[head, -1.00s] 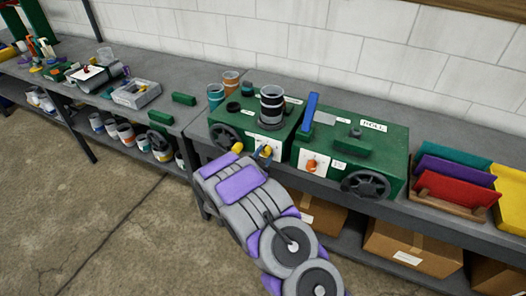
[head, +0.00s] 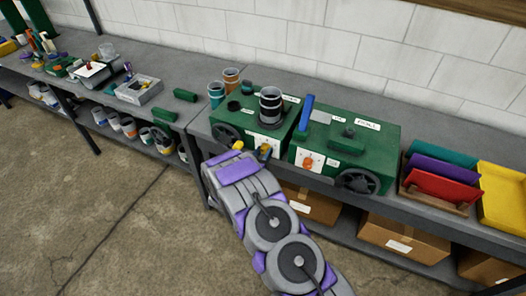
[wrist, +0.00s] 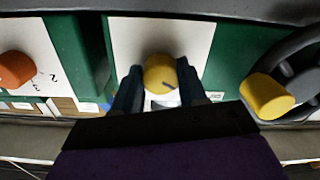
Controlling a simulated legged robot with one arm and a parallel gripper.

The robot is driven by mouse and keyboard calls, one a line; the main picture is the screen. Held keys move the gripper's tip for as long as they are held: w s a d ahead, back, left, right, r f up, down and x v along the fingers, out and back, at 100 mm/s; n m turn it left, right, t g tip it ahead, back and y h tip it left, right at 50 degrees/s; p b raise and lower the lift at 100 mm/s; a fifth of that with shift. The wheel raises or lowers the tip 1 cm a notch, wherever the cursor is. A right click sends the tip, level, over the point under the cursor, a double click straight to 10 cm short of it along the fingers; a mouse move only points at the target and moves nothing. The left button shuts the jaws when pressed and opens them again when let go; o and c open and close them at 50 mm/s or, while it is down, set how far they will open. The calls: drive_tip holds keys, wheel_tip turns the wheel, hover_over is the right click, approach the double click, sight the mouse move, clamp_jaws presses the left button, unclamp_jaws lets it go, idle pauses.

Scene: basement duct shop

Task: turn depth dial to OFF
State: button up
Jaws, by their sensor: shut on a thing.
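A yellow dial (wrist: 160,74) sits on a white plate (wrist: 125,38) on the front of the left green machine (head: 232,120). My gripper (wrist: 160,77) is shut on this dial, one dark finger on each side. A dark mark on the dial's face points to the lower right in the wrist view. In the head view, my gripper (head: 264,153) is at the machine's front and mostly hides the dial. An orange dial (head: 308,163) is on the right green machine (head: 375,150); it also shows in the wrist view (wrist: 15,69). No OFF marking is readable.
A black handwheel (head: 226,134) with a yellow knob (head: 238,145) is close beside my gripper. Another handwheel (head: 358,181) is on the right machine. Coloured trays (head: 445,170) stand at the bench's right end. The concrete floor in front is clear.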

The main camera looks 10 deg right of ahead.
drive_tip(key=shift+w+a+r+n, duration=0.1)
drive_tip(key=shift+a+r+n, duration=0.05)
drive_tip(key=shift+n, duration=0.15)
drive_tip(key=o, duration=1.1)
drive_tip(key=shift+c, duration=0.2)
drive_tip(key=v, duration=1.7)
drive_tip(key=shift+a+p, duration=0.25)
drive_tip(key=shift+p, duration=0.1)
